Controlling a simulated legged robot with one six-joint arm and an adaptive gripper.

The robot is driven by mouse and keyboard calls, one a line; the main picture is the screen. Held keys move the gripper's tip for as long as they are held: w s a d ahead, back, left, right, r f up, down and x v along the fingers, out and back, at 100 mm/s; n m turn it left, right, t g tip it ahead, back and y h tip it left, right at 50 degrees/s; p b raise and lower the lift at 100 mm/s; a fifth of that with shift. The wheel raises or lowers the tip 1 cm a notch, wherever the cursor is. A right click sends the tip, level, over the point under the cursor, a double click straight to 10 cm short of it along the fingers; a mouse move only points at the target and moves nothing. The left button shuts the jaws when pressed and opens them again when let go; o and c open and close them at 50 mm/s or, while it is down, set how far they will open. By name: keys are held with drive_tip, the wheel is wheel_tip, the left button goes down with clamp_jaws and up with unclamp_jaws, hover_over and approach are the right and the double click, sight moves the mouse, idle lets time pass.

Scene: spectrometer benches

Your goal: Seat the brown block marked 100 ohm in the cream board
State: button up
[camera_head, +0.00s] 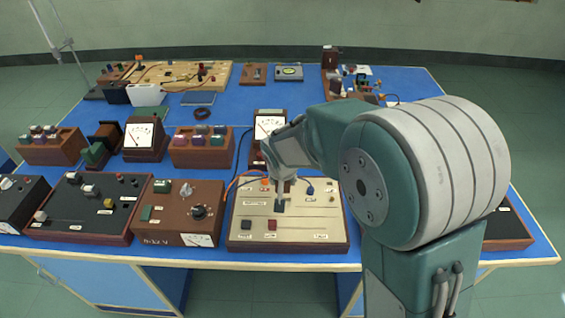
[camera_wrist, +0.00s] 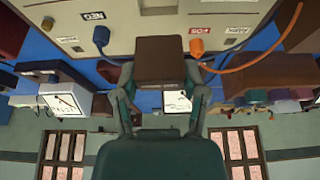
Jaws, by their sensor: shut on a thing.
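The cream board (camera_head: 240,232) lies flat near the front edge of the blue bench. It carries black and red parts at the front, and orange and blue plugs at the back. My gripper (camera_head: 280,200) is over the middle of the board. In the wrist view my gripper (camera_wrist: 163,82) is shut on a brown block (camera_wrist: 160,58), with one finger on each side. No marking on the block is readable. The cream board (camera_wrist: 62,20) fills the top of that view behind the block. Whether the block touches the board cannot be told.
A brown power box (camera_head: 170,217) stands left of the board, and a meter (camera_head: 267,128) stands behind it. A blue plug (camera_wrist: 101,36) and an orange plug (camera_wrist: 197,47) with wires flank the block. My arm hides the bench to the right.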

drive_tip(key=shift+w+a, duration=0.15)
drive_tip(key=shift+w, duration=0.15)
drive_tip(key=shift+s+f, duration=0.1)
drive_tip(key=shift+f, duration=3.4)
drive_tip(key=o, duration=1.2)
